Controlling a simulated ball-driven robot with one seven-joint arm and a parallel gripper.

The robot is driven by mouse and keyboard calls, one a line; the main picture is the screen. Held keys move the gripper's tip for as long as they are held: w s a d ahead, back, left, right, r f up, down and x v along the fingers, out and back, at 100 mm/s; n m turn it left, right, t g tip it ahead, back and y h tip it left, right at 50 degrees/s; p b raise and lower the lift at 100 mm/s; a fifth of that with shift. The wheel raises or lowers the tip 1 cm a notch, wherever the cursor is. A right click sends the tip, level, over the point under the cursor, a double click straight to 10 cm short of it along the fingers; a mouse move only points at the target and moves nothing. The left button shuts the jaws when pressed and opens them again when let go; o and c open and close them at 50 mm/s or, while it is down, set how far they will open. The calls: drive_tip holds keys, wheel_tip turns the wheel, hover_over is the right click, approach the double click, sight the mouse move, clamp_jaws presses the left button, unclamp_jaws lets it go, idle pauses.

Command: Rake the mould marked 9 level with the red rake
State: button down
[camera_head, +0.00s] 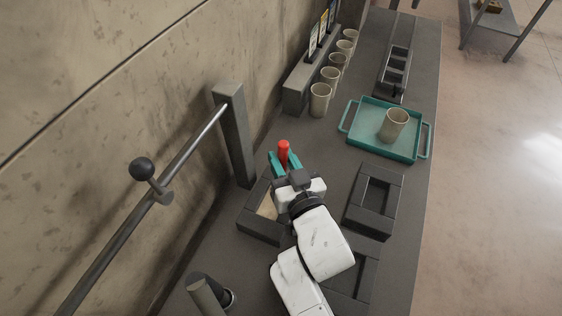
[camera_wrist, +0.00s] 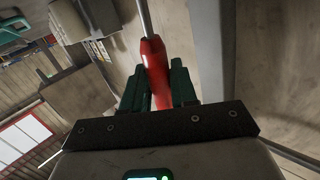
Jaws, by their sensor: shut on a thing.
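My gripper (camera_head: 284,161) is above the workbench with its green fingers closed around the red rake handle (camera_head: 284,148). In the wrist view the red handle (camera_wrist: 155,68) stands between the fingers, with a metal shaft running from it to the top edge. The rake's head is not visible. A dark square mould (camera_head: 258,227) lies under and left of my gripper; pale fill (camera_head: 266,205) shows inside it, partly covered by my wrist. Two more dark moulds, one at the right (camera_head: 371,217) and one lower (camera_head: 367,275), partly behind my arm, are also there. No number 9 is readable on any mould.
A teal tray (camera_head: 364,145) holding a beige cup (camera_head: 394,124) stands beyond the moulds. Several cups line a ledge by the wall. A post (camera_head: 234,135) and a sloping bar with a black knob (camera_head: 142,168) stand left. A dark cylinder (camera_head: 206,295) is at lower left.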

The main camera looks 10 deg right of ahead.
drive_tip(key=shift+s+a, duration=0.1)
drive_tip(key=s+a+b, duration=0.2)
drive_tip(key=s+a, duration=0.1)
drive_tip(key=s, duration=0.2)
drive_tip(key=shift+s+a+b, duration=0.2)
drive_tip(key=shift+a+b, duration=0.05)
drive_tip(key=shift+b, duration=0.05)
idle(0.5)
wheel_tip(320, 180, up, 7)
drive_tip(key=p, duration=0.5)
drive_tip(key=shift+f, duration=0.15)
idle(0.5)
